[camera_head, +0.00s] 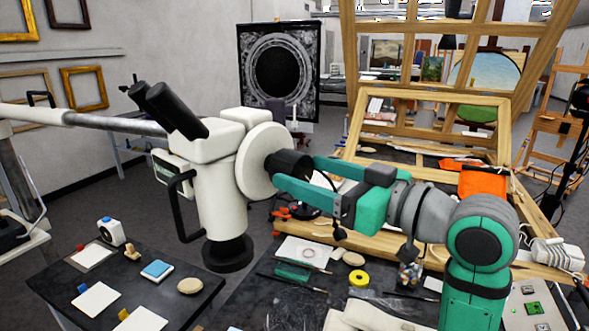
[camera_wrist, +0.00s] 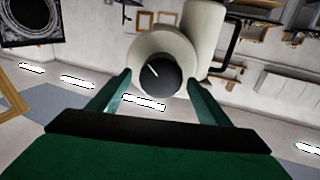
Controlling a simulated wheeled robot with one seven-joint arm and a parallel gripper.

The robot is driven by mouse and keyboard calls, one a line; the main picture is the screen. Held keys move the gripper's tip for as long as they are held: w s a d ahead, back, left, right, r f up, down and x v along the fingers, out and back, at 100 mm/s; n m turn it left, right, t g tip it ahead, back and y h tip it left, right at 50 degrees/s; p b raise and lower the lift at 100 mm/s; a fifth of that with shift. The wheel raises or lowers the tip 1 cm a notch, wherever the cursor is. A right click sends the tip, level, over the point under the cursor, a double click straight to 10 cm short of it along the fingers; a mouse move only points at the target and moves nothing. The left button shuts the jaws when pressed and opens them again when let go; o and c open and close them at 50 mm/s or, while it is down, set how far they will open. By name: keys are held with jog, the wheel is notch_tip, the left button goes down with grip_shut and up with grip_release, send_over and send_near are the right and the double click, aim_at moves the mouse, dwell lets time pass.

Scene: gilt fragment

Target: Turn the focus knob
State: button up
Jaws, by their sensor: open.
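The focus knob (camera_head: 286,161) is a black cylinder that sticks out from a white disc (camera_head: 262,150) on the side of the white microscope (camera_head: 219,190). In the wrist view the knob (camera_wrist: 155,83) faces me, and a short white line on its face slants from upper left to lower right. My teal gripper (camera_head: 297,172) is open, with its fingertips beside the knob.
The microscope hangs on a long white arm (camera_head: 40,113) from the left. Below it is a dark table (camera_head: 180,308) with cards, small blocks and a bottle (camera_head: 111,231). A wooden easel frame (camera_head: 430,95) stands behind my arm. Tools and an orange cloth (camera_head: 482,183) lie around the worktable.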

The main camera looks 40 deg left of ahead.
jog(key=d, duration=0.7)
jog(key=shift+s, duration=0.3)
jog(key=shift+w, duration=0.1)
dwell(0.9)
